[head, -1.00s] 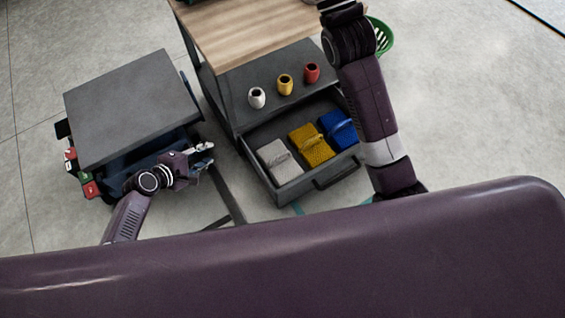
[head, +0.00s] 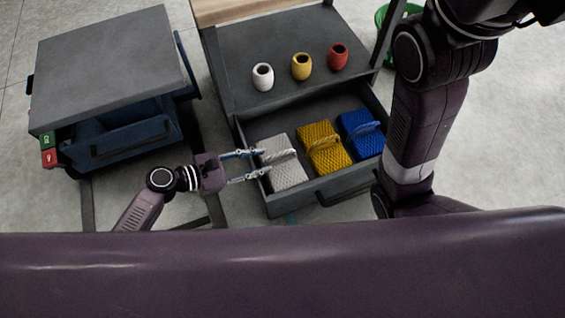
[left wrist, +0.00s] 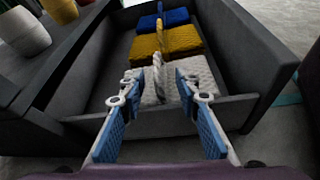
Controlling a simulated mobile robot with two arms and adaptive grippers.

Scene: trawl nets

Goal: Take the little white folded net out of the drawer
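The white folded net (head: 284,165) lies at the left end of the open drawer (head: 292,204), with a raised twisted handle on top. It also shows in the left wrist view (left wrist: 178,82), nearest of the three nets. My left gripper (head: 262,164) reaches in from the left over the drawer's side wall. In the left wrist view its two blue-padded fingers (left wrist: 160,92) are apart, with the white net's handle ahead, between their lines. I cannot tell whether the fingertips touch the net. My right arm is at the right, but its gripper is out of view.
A yellow folded net (head: 326,147) and a blue folded net (head: 361,134) lie beside the white one in the drawer. White, yellow and red pots (head: 301,66) stand on the surface above. A grey-topped cart (head: 110,65) stands at the left.

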